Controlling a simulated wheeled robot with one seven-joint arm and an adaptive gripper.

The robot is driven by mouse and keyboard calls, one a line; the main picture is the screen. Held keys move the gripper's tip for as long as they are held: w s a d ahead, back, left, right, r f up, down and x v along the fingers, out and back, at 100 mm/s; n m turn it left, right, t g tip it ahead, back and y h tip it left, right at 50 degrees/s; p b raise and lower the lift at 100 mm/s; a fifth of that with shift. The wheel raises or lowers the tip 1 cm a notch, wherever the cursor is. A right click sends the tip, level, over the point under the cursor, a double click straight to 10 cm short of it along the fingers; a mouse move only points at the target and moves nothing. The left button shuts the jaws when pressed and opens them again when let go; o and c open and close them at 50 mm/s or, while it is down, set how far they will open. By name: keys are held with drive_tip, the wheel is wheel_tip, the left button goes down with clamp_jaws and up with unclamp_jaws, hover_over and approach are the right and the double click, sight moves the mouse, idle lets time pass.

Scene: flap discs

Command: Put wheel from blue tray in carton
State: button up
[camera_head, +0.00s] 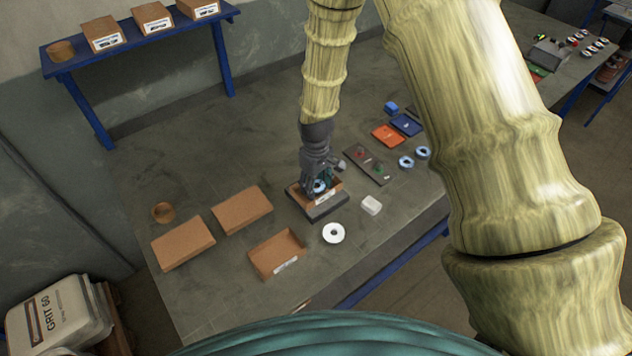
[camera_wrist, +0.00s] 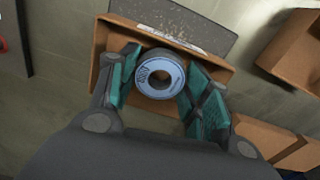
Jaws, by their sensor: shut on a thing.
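My gripper (camera_head: 320,186) is shut on a wheel (camera_head: 319,187), a disc with a pale blue label and a centre hole. In the wrist view the wheel (camera_wrist: 143,74) sits between the two green-padded fingers (camera_wrist: 160,82), label facing the camera. The wheel is over or inside an open brown carton (camera_head: 328,199); whether it touches the carton's floor I cannot tell. The carton, also in the wrist view (camera_wrist: 222,70), stands on a dark grey slab (camera_head: 322,211). The blue tray (camera_head: 406,125) lies farther back and looks empty of wheels.
An orange tray (camera_head: 388,135) lies beside the blue one. Two blue-labelled wheels (camera_head: 406,162) and a white disc (camera_head: 333,233) lie on the table. Another open carton (camera_head: 277,254) and closed boxes (camera_head: 183,243) are left.

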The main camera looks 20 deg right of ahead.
drive_tip(key=shift+s+r, duration=0.1)
drive_tip(key=shift+s, duration=0.5)
drive_tip(key=shift+w, duration=0.2)
drive_tip(key=o, duration=1.2)
drive_tip(key=shift+s, duration=0.15)
drive_tip(key=shift+r+p, duration=2.25)
drive_tip(key=shift+r, duration=1.2)
